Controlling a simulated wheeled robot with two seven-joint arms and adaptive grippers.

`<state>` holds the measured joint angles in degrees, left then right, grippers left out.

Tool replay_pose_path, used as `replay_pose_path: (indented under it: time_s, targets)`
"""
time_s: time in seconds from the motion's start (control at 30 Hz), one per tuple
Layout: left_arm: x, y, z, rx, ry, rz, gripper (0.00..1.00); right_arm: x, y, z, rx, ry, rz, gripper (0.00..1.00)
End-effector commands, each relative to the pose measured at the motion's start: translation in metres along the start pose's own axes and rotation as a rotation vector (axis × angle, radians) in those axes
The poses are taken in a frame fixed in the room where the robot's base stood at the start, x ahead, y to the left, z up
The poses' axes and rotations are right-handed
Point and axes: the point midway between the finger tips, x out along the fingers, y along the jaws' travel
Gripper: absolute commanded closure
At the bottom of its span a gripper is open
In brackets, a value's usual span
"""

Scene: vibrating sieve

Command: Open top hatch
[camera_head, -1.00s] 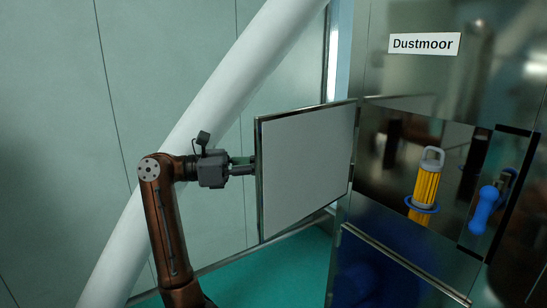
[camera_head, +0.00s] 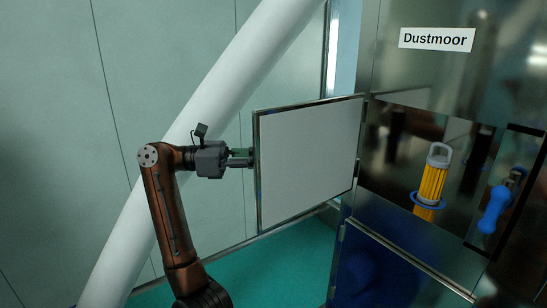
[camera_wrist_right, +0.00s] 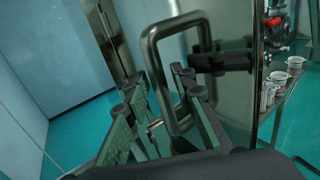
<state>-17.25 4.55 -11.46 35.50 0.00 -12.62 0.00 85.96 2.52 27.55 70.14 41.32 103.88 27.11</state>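The top hatch (camera_head: 309,155) is a pale panel in a thin metal frame. It stands swung out to the left of the cabinet opening in the head view. One gripper (camera_head: 246,158), which I take as my right from the wrist view, reaches the hatch's free left edge. In the right wrist view a grey metal loop handle (camera_wrist_right: 158,48) sits on a black bracket beside a dark panel. The right gripper (camera_wrist_right: 163,82) has its fingers apart, with a handle bar between them. The panel hides the fingertips in the head view. I see no second gripper.
The cabinet (camera_head: 385,65) carries a Dustmoor label (camera_head: 437,39). Its opening shows a yellow cylinder (camera_head: 431,184) and a blue handle (camera_head: 493,207). A thick white pipe (camera_head: 222,85) slants behind my arm. Several jars (camera_wrist_right: 278,76) stand on a table at the right in the wrist view.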

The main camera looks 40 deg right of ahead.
Motion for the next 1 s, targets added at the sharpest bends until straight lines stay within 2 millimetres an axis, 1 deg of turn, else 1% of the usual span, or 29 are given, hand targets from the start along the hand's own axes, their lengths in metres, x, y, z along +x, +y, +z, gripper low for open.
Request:
replay_pose_path:
  time_s: [0.07, 0.33, 0.47, 0.57, 0.8, 1.0]
  targets:
    - [0.0, 0.0, 0.0, 0.0, 0.001, 0.0, 0.6, 0.002, 0.0, 0.0, 0.0, 0.0, -0.003, 0.7]
    - [0.0, -0.001, -0.001, 0.0, 0.001, -0.001, 0.6, 0.004, 0.0, 0.001, 0.001, 0.0, -0.005, 0.7]
    - [0.0, -0.003, 0.0, 0.0, 0.001, -0.002, 0.6, -0.001, 0.001, 0.001, 0.001, -0.001, -0.004, 0.7]
    - [0.0, -0.002, -0.001, 0.0, 0.001, -0.002, 0.6, -0.011, 0.001, 0.002, 0.0, -0.001, -0.003, 0.7]
    - [0.0, -0.001, -0.001, 0.0, 0.002, -0.001, 0.6, -0.047, 0.001, 0.002, -0.001, -0.001, -0.004, 0.7]
    - [0.0, -0.001, -0.001, 0.001, 0.002, -0.001, 0.6, -0.064, 0.002, 0.001, 0.0, 0.001, -0.004, 0.7]
